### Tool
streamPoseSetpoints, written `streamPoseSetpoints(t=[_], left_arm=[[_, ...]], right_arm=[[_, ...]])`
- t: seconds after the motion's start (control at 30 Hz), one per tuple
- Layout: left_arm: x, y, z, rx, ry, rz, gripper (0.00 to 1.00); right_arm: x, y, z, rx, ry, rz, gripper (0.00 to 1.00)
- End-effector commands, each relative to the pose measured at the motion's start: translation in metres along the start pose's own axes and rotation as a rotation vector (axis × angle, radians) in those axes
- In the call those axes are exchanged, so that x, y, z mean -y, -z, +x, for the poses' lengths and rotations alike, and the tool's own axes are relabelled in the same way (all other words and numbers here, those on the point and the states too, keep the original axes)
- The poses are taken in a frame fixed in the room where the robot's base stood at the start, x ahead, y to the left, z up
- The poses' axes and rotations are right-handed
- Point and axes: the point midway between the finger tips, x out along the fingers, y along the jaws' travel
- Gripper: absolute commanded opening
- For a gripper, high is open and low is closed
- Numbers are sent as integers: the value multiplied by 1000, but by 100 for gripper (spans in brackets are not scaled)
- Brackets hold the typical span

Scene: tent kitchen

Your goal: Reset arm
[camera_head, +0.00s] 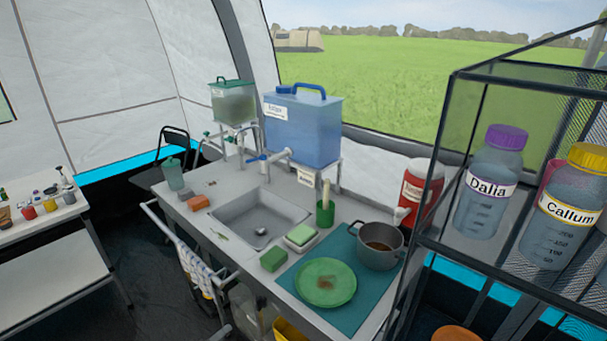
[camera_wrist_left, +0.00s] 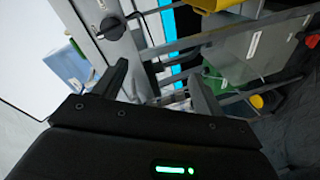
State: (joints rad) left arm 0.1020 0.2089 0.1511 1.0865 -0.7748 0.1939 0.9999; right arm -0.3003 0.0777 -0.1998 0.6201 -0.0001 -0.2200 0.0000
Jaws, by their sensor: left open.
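My left gripper (camera_wrist_left: 158,80) shows in the left wrist view, with its two dark fingers apart and nothing between them. Behind the fingers are grey metal bars and a pale panel with a black knob (camera_wrist_left: 114,27); I cannot tell how far away they are. Neither gripper shows in the head view. My right gripper is not in either view.
The head view shows a counter with a sink (camera_head: 258,222), a green plate (camera_head: 326,282), a grey pot (camera_head: 378,258) and a blue water container (camera_head: 302,130). A mesh shelf (camera_head: 462,250) with labelled bottles stands close at right. Dark floor (camera_head: 140,255) lies between the side table (camera_head: 25,240) and counter.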

Motion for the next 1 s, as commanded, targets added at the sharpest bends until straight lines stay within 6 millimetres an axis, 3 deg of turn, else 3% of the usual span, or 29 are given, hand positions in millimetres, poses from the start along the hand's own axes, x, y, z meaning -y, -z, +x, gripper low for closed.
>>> streamPoseSetpoints(t=[0.03, 0.1, 0.2, 0.27, 0.4, 0.53, 0.7, 0.83, 1.0], left_arm=[[37, -21, -4, 18, 119, 118, 71], [86, -52, -19, 71, 280, 276, 71], [142, -103, -52, 192, 462, 439, 71], [171, -134, -77, 278, 554, 518, 71], [222, -211, -148, 504, 726, 653, 71], [249, -278, -222, 711, 838, 722, 71], [256, -350, -301, 883, 917, 712, 71], [250, -386, -333, 947, 916, 689, 71], [245, -403, -350, 972, 915, 673, 71]], right_arm=[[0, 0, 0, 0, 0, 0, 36], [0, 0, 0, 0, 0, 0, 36], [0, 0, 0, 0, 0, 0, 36], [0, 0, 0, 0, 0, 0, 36], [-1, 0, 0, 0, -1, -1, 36], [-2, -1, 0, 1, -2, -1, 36], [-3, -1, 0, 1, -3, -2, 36], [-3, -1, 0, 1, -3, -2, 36], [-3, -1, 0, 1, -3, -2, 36]])
